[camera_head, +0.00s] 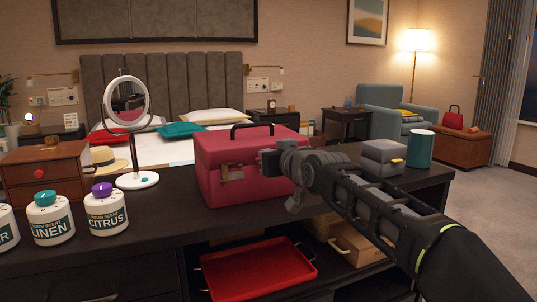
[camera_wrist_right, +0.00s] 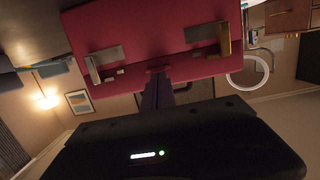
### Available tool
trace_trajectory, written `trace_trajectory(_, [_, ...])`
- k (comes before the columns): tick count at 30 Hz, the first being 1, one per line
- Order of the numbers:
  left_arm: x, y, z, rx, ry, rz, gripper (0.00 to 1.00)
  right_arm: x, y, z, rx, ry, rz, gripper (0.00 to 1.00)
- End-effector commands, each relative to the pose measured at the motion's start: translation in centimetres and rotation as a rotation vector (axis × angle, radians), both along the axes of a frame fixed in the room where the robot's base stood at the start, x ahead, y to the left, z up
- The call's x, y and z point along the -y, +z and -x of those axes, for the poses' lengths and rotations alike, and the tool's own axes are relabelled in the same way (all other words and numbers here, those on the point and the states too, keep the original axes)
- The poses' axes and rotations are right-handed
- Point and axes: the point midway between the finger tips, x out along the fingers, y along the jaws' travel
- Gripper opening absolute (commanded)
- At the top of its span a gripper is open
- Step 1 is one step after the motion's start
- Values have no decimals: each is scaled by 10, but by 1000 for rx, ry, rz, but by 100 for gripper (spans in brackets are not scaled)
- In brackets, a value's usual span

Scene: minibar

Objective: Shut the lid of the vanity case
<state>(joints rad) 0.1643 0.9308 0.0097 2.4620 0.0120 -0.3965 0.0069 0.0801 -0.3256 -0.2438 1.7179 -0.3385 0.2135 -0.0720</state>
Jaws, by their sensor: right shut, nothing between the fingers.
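The vanity case (camera_head: 215,185) is a dark pink box on the dark counter, with a black handle (camera_head: 252,129) on top. Its lid looks down on the body; I cannot tell whether it is fully flush. A brass latch (camera_head: 232,173) shows on its front. My right gripper (camera_head: 268,160) is at the front right of the case, shut and empty; contact is unclear. In the right wrist view, the case (camera_wrist_right: 150,30) appears upside down with two latches, and the gripper fingers (camera_wrist_right: 158,82) point at its front. My left gripper is out of view.
A round mirror (camera_head: 137,180) stands left of the case, with scent jars (camera_head: 108,215) nearer. Grey boxes (camera_head: 383,160) and a teal cup (camera_head: 420,150) stand right. A red tray (camera_head: 258,272) lies on the shelf below. Some counter in front of the case is bare.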

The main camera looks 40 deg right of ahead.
Motion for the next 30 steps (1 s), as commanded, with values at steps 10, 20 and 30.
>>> trace_trajectory(10, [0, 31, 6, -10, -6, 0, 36, -2, 36, 4, -2, 0, 0, 0])
trace_trajectory(20, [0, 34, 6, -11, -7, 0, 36, -27, 14, 68, 6, 1, 3, 0])
trace_trajectory(30, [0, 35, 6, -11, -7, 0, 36, -33, 7, 83, 7, 3, 4, 0])
